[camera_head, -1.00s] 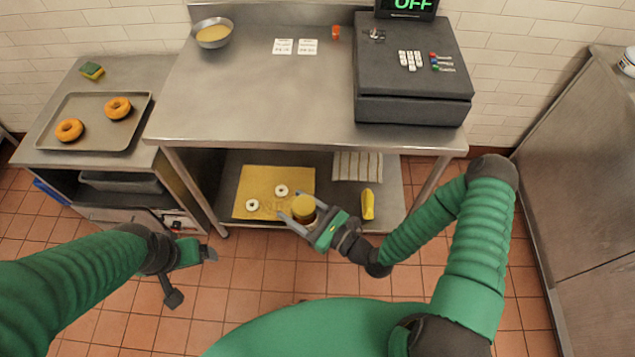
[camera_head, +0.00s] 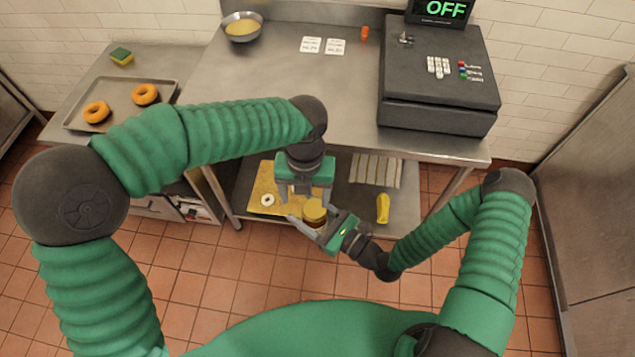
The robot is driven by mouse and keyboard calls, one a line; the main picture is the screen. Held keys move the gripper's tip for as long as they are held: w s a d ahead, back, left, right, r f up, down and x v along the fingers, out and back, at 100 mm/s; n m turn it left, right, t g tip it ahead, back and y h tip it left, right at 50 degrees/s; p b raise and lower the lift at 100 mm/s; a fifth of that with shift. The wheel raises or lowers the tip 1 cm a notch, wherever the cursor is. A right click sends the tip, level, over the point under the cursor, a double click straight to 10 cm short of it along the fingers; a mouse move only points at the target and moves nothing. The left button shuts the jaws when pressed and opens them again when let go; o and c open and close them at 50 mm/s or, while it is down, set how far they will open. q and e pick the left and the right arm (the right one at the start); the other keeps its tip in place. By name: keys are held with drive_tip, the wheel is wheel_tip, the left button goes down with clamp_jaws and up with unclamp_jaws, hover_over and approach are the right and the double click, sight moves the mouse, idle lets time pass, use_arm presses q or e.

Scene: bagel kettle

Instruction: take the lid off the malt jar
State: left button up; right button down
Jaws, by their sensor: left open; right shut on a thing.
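The malt jar (camera_head: 314,217) stands on the lower shelf near its front edge, with its yellow lid (camera_head: 314,206) on top. My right gripper (camera_head: 308,224) is shut on the jar, its fingers around the jar's body from the front right. My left gripper (camera_head: 304,193) is open and points down, just above and slightly behind the lid. Its fingers are apart and look clear of the lid, though the exact gap is hard to tell.
A yellow board (camera_head: 262,184) with a white ring (camera_head: 267,200) lies left of the jar, partly hidden by my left arm. The steel table top (camera_head: 300,85) overhangs the shelf.

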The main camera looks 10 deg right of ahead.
sight(317, 207)
use_arm(q)
drive_tip(key=d+m, duration=0.1)
drive_tip(key=d+r+m, duration=0.1)
drive_tip(key=m, duration=0.1)
drive_tip(key=w+r+m, duration=0.1)
drive_tip(key=m, duration=0.1)
drive_tip(key=shift+d, duration=0.4)
wheel_tip(317, 207, down, 8)
drive_tip(key=shift+r, duration=0.1)
drive_tip(key=shift+c, duration=0.4)
